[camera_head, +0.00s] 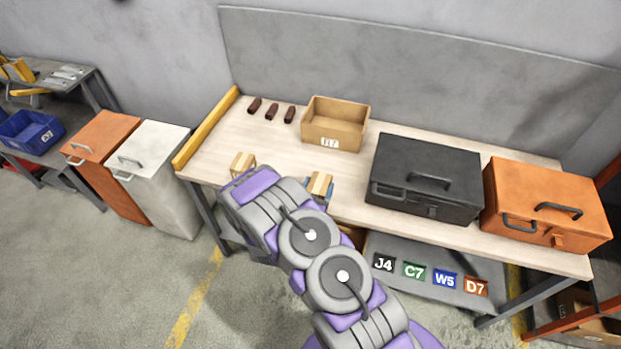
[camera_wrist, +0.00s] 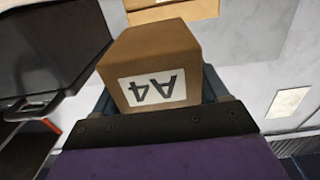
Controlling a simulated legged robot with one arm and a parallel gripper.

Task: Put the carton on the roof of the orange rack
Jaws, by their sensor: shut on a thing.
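A small brown carton (camera_wrist: 150,55) fills the middle of the wrist view, its A4 label upside down. My gripper (camera_wrist: 158,85) is shut on it, with dark blue-grey jaws on both sides. In the head view the held carton (camera_head: 320,183) shows beyond the end of my arm, near the front edge of the bench (camera_head: 215,150). I cannot tell whether it touches the bench. A second small carton (camera_head: 243,164) stands to its left. The orange rack (camera_head: 590,325) shows only partly at the right edge; its roof is out of view.
A black toolbox (camera_head: 425,178) and an orange toolbox (camera_head: 545,203) stand on the right of the bench. An open brown box (camera_head: 335,124) and several dark small pieces (camera_head: 272,111) are at the back.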

